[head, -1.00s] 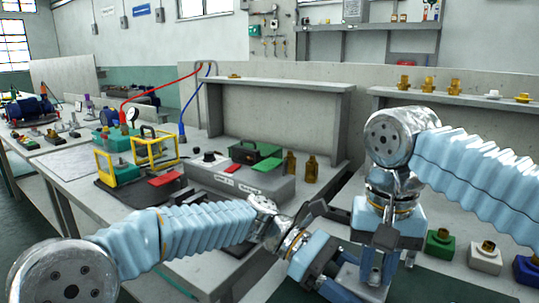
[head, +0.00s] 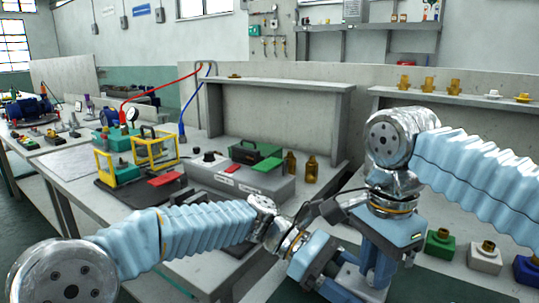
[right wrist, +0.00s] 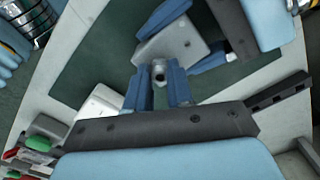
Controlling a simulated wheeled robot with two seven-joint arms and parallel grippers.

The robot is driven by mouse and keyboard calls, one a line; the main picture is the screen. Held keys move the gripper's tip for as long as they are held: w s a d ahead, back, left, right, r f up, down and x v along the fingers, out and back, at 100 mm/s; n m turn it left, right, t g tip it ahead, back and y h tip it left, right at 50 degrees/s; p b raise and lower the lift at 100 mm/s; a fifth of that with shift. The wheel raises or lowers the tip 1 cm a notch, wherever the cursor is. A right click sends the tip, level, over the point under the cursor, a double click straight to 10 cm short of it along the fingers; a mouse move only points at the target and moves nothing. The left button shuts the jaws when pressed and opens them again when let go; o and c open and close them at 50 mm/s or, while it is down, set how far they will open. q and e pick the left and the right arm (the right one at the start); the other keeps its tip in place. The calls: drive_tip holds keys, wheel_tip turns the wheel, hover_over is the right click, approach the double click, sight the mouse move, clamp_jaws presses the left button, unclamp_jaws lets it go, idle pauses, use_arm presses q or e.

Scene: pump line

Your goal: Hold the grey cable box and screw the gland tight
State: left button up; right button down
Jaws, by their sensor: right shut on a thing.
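The grey cable box (right wrist: 180,42) is in the right wrist view, above a dark green mat. The two blue fingers of my left gripper (right wrist: 190,38) lie on opposite sides of it, and they look shut on it. A small grey gland (right wrist: 159,72) stands out of the box's near side. My right gripper (right wrist: 159,90) is shut on the gland, with a finger at each side. In the head view my right gripper (head: 378,268) points down beside my left gripper (head: 335,283). There the fingertips and the gland are mostly hidden.
A green box (head: 440,243), a white box (head: 485,260) and a blue box (head: 528,270) with brass tops stand at the right. Several brass fittings (head: 430,85) stand on the shelf behind.

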drive_tip(key=m, duration=1.1)
drive_tip(key=shift+m, duration=0.4)
drive_tip(key=c, duration=1.1)
unclamp_jaws()
drive_tip(key=shift+r, duration=1.95)
drive_tip(key=shift+f, duration=0.1)
